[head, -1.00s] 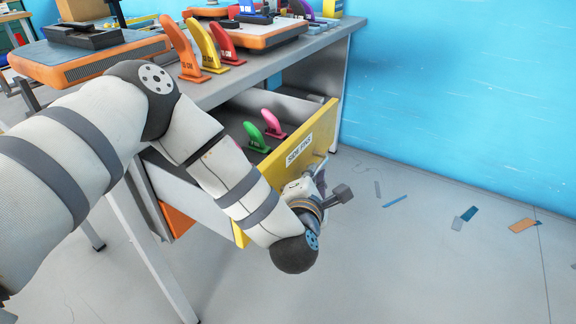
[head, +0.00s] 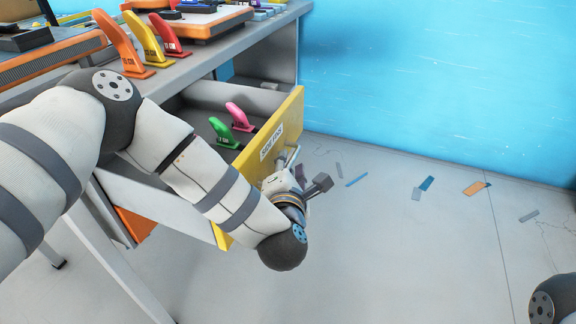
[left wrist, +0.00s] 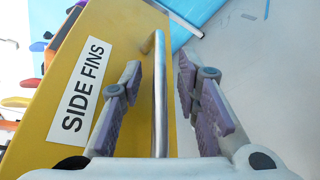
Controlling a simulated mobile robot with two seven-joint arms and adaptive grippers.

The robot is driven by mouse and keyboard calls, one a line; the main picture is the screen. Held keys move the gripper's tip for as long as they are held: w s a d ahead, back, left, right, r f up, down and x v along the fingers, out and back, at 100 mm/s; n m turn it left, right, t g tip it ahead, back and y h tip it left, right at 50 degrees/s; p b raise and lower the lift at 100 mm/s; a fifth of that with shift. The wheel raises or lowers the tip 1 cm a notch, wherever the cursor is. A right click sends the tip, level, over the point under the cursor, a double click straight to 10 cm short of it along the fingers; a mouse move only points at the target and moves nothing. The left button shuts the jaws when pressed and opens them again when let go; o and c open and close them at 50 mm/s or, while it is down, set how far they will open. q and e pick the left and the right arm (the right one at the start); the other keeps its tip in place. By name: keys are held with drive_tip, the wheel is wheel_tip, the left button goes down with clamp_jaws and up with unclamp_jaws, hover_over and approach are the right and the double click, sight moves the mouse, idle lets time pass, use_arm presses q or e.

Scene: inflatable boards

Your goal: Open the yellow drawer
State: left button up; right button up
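The yellow drawer front (head: 262,150), labelled "SIDE FINS", stands well out from the grey table, so the drawer is open. A green fin (head: 224,134) and a pink fin (head: 238,118) stand inside it. Its metal bar handle (left wrist: 160,95) runs between the fingers of my left gripper (left wrist: 160,72) in the left wrist view. The fingers are apart, with gaps visible on both sides of the bar. In the head view, my left gripper (head: 311,178) is in front of the drawer front, partly hidden by its own wrist. My right gripper is out of view.
The grey table (head: 232,52) holds orange, yellow and red fins (head: 145,38) and orange-edged boards. An orange drawer front (head: 135,224) sits lower left. A blue wall (head: 420,75) stands behind. The grey floor at right is open, with flat scraps (head: 474,188).

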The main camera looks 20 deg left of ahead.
use_arm(q)
drive_tip(key=v, duration=1.2)
drive_tip(key=s+a+f+m+g+h+p, duration=0.1)
drive_tip(key=s+f+m+g+h+p, duration=0.1)
drive_tip(key=s+f+m+g+p, duration=0.4)
drive_tip(key=s+a+f+m+g+h+p, duration=0.1)
drive_tip(key=s+f+m+g+h, duration=0.2)
drive_tip(key=s+f+m, duration=0.6)
drive_tip(key=s+a+r+m+g+p, duration=0.1)
drive_tip(key=s+a+m+g, duration=0.2)
drive_tip(key=s, duration=0.5)
drive_tip(key=s+a+r+m+g+p, duration=0.1)
drive_tip(key=s+a+m+g, duration=0.1)
drive_tip(key=s+m, duration=0.3)
drive_tip(key=s+a+r+m+g+y+p, duration=0.1)
drive_tip(key=s+a+m+g, duration=0.2)
drive_tip(key=s, duration=0.9)
drive_tip(key=shift+a+r+m+g, duration=0.2)
drive_tip(key=shift+a+m+g, duration=0.1)
drive_tip(key=shift+a+m, duration=0.1)
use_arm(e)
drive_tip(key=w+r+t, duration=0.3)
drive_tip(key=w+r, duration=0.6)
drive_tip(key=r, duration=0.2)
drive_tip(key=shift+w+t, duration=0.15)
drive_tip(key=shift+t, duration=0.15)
